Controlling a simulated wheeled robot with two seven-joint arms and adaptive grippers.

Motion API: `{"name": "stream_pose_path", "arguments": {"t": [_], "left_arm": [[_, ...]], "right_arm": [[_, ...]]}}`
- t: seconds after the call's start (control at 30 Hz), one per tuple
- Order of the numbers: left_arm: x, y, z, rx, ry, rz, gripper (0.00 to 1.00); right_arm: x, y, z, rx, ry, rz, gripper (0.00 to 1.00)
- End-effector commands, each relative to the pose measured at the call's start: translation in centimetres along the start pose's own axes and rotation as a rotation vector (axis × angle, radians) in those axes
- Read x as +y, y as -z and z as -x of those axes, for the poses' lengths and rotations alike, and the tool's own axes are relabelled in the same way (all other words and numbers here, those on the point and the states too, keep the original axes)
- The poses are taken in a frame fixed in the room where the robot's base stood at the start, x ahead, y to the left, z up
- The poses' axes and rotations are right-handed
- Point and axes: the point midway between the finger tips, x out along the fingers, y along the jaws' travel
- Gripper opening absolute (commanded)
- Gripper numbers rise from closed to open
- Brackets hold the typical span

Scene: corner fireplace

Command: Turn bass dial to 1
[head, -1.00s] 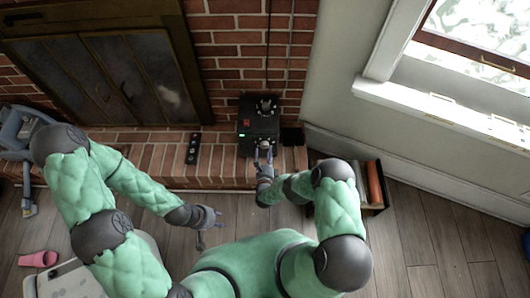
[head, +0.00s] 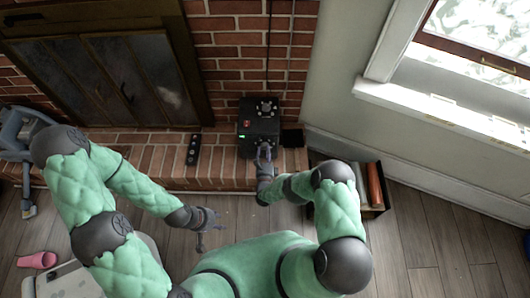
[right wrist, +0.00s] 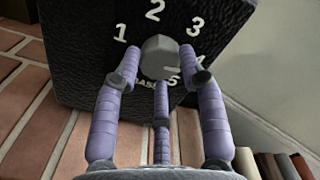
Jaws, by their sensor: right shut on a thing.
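A black box (head: 259,120) with a green light stands on the brick hearth. In the right wrist view, the box's face (right wrist: 90,40) carries white numbers 1 to 5 around a grey dial (right wrist: 160,52), with a partly covered "BASS" label below. The dial's light mark points right, around 4 to 5; a finger partly covers the 4. My right gripper (right wrist: 160,62) is shut on the dial, with a finger at its left, right and lower side; it also shows in the head view (head: 264,157). My left gripper (head: 208,228) is open and empty above the floor, away from the box.
A dark remote-like strip (head: 193,149) lies on the hearth left of the box. A crate (head: 374,190) with reddish items stands on the floor at right. The fireplace (head: 100,75) and window wall bound the area.

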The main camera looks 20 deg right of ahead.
Motion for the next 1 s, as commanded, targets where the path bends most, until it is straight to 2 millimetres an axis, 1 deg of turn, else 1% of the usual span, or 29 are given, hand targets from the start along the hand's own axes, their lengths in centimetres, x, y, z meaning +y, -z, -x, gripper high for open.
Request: {"name": "stream_pose_path", "arguments": {"t": [0.17, 0.37, 1.0], "left_arm": [[0.00, 0.00, -0.01, 0.000, 0.000, 0.000, 0.40], [0.00, 0.00, -0.02, 0.000, 0.000, 0.000, 0.40], [0.00, 0.00, -0.01, 0.000, 0.000, 0.000, 0.40]], "right_arm": [[-0.12, 0.29, -0.05, 0.008, 0.002, 0.062, 0.08], [-0.22, 0.34, -0.09, 0.009, 0.003, 0.202, 0.08], [-0.51, 0.34, -0.14, 0.014, 0.003, 0.807, 0.08]]}}
